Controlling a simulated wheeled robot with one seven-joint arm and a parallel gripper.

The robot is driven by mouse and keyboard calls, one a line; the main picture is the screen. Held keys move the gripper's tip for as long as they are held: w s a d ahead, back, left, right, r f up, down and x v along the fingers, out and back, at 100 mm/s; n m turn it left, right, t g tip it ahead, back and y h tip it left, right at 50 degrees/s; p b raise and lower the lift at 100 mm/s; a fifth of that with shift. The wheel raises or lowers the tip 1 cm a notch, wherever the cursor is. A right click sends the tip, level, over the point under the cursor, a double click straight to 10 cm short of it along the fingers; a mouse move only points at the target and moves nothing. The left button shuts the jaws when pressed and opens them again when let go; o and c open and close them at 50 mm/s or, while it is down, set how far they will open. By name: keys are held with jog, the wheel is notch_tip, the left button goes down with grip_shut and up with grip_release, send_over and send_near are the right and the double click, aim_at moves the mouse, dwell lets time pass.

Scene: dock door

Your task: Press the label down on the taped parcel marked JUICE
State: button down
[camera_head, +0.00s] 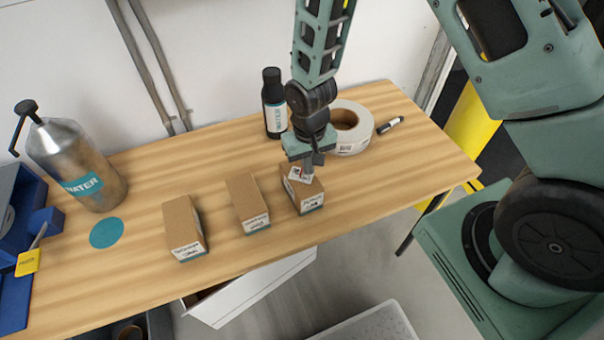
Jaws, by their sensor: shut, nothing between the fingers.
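Three small brown parcels stand in a row on the wooden table. The right parcel (308,199) has print on its front face, too small to read surely as JUICE, and a teal strip along the bottom. A white label (298,174) with dark print lies on its top. My gripper (307,176) points down at this label with its fingers shut and empty. The fingertips are at or just above the label and cover part of it; I cannot tell whether they touch. The middle parcel (247,201) and left parcel (184,226) also carry printed fronts.
A black bottle (273,105), a white tape roll (357,139) and a marker (390,125) stand or lie behind my gripper. A metal WATER can (75,160), a teal disc (107,233) and a blue tray (14,300) are at left. The table's front edge is close to the parcels.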

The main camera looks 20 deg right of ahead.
jog(key=shift+f+b, duration=0.6)
jog(key=shift+f, duration=0.25)
jog(key=shift+r, duration=0.1)
dwell(0.6)
notch_tip(320, 180, up, 7)
jog(key=p, duration=0.5)
jog(key=shift+p, duration=0.35)
jog(key=shift+a, duration=0.1)
